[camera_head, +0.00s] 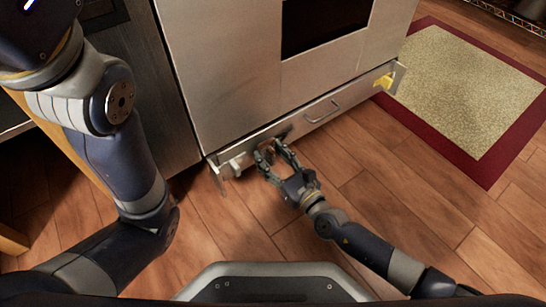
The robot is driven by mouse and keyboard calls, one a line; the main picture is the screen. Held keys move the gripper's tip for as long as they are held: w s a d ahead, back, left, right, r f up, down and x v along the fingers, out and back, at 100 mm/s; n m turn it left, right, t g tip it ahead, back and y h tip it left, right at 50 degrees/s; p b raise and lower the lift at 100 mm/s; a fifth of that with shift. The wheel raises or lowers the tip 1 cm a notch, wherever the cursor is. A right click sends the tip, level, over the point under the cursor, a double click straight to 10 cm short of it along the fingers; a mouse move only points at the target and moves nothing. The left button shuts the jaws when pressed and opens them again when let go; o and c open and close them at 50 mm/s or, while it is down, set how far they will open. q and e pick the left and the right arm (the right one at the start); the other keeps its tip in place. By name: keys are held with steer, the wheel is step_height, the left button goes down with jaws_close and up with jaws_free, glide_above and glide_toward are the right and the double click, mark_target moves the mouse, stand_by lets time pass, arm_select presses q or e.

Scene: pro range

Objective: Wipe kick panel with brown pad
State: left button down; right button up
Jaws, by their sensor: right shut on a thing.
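The kick panel (345,100) is a long, low metal strip along the foot of the range, with a bar handle (322,110) near its middle. My right gripper (271,150) is at the left part of the panel, its fingertips close against the panel's front. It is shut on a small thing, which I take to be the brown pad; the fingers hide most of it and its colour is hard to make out. I cannot tell whether the pad touches the panel. My left arm is at the left, and its gripper is outside the view.
The range (235,60) rises behind the panel, with a dark window (322,25). A white piece (237,162) and a yellow piece (385,81) sit at the panel's ends. A red-bordered rug (470,90) lies right. The wooden floor in front is clear.

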mark_target(287, 133)
steer(key=shift+w+a, duration=0.3)
steer(key=shift+w, duration=0.15)
steer(key=shift+w+d+r, duration=0.1)
steer(key=shift+w+d, duration=0.65)
steer(key=shift+d, duration=0.3)
steer(key=shift+w+d+f, duration=0.1)
steer(key=shift+w+d, duration=0.7)
steer(key=shift+d, duration=0.2)
steer(key=shift+w+d+r, duration=0.1)
steer(key=shift+w+d, duration=0.65)
steer(key=shift+d, duration=0.3)
steer(key=shift+w+d, duration=0.55)
steer(key=shift+d, duration=0.25)
steer(key=shift+w+d, duration=0.5)
steer(key=shift+d, duration=0.25)
steer(key=shift+s, duration=0.1)
